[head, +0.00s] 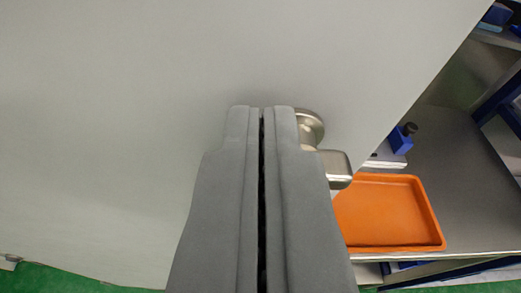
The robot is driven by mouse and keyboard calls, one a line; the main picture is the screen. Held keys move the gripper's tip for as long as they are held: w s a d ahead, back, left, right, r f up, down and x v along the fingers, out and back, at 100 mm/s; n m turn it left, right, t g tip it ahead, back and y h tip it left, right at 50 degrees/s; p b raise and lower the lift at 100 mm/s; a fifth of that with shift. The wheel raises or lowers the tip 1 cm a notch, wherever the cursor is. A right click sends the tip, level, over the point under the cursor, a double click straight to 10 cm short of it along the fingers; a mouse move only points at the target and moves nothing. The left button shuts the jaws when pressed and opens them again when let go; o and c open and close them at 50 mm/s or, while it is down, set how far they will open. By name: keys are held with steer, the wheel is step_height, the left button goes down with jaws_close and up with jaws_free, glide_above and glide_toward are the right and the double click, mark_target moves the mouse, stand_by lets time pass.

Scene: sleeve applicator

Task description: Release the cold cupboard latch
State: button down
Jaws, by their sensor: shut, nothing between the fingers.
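A large light grey door panel, the cupboard front (110,120), fills the left and middle of the head view. A brushed metal latch handle (338,168) with a round base (313,124) sits on it near its right edge. My gripper (261,110) is shut and empty, pointing at the panel. Its fingertips are just left of the latch's round base and cover the left part of the latch. I cannot tell whether the fingers touch the latch or the panel.
Right of the panel edge, an orange tray (388,212) lies on a grey surface (455,180). A blue block with a dark knob (402,137) stands behind the tray. Blue frame parts (498,100) are at the far right. Green floor (55,280) shows below.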

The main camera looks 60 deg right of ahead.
steer(key=shift+w+a+f+n+g, duration=0.15)
steer(key=shift+n+g, duration=0.15)
steer(key=shift+n, duration=0.4)
steer(key=shift+w+a+f+n+g+h, duration=0.15)
steer(key=shift+f+n+h, duration=0.25)
steer(key=shift+n, duration=0.75)
steer(key=shift+w+f+n+g+h, duration=0.1)
steer(key=shift+f+n+g+h, duration=0.35)
steer(key=shift+n, duration=0.75)
steer(key=shift+w+a+f+n+h, duration=0.15)
steer(key=shift+n+h, duration=0.4)
steer(key=shift+n, duration=0.6)
steer(key=shift+s+f+n+h, duration=0.1)
steer(key=shift+f+n+h, duration=0.15)
steer(key=shift+n, duration=0.45)
steer(key=shift+f+n+h, duration=0.15)
steer(key=shift+f+n, duration=0.05)
steer(key=shift+n, duration=0.5)
steer(key=shift+d+f+n, duration=0.1)
steer(key=shift+f+n, duration=0.2)
steer(key=shift+n, duration=0.7)
steer(key=shift+s+f, duration=0.1)
steer(key=shift+f, duration=0.05)
stand_by(1.2)
